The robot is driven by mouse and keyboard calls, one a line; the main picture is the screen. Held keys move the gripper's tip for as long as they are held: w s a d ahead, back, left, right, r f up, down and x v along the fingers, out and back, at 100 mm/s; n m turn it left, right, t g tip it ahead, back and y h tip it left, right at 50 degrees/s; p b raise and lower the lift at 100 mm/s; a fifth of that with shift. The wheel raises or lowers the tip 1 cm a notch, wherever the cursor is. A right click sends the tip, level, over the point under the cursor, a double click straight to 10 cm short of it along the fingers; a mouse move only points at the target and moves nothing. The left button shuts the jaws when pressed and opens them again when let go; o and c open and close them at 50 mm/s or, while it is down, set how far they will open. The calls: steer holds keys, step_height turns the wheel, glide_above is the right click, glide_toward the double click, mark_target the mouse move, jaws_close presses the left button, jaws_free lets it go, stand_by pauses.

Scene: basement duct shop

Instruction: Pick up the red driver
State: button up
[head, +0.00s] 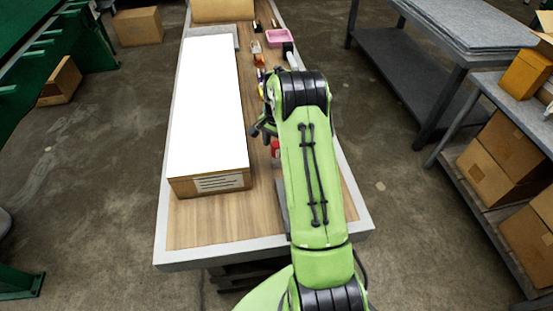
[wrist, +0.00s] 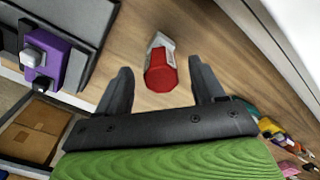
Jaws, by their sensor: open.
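The red driver (wrist: 161,72) lies on the wooden bench top in the wrist view, its red end towards me and a pale grey part beyond. A bit of red beside my arm in the head view (head: 275,149) looks like the same thing. My gripper (wrist: 160,66) is open, with one dark finger on each side of the driver in the picture. Neither finger visibly touches it, and the height gap cannot be told. In the head view my green arm hides most of the gripper and part of the bench around it.
A long box with a white top (head: 208,100) fills the bench's left side. A purple and black item (wrist: 45,55) sits on a grey surface at left in the wrist view. A pink tray (head: 278,38) and several small items stand farther along the bench.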

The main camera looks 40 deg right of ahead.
mark_target(276, 155)
step_height(276, 155, down, 4)
steer(key=shift+w, duration=0.1)
steer(key=c, duration=1.2)
steer(key=shift+r, duration=0.1)
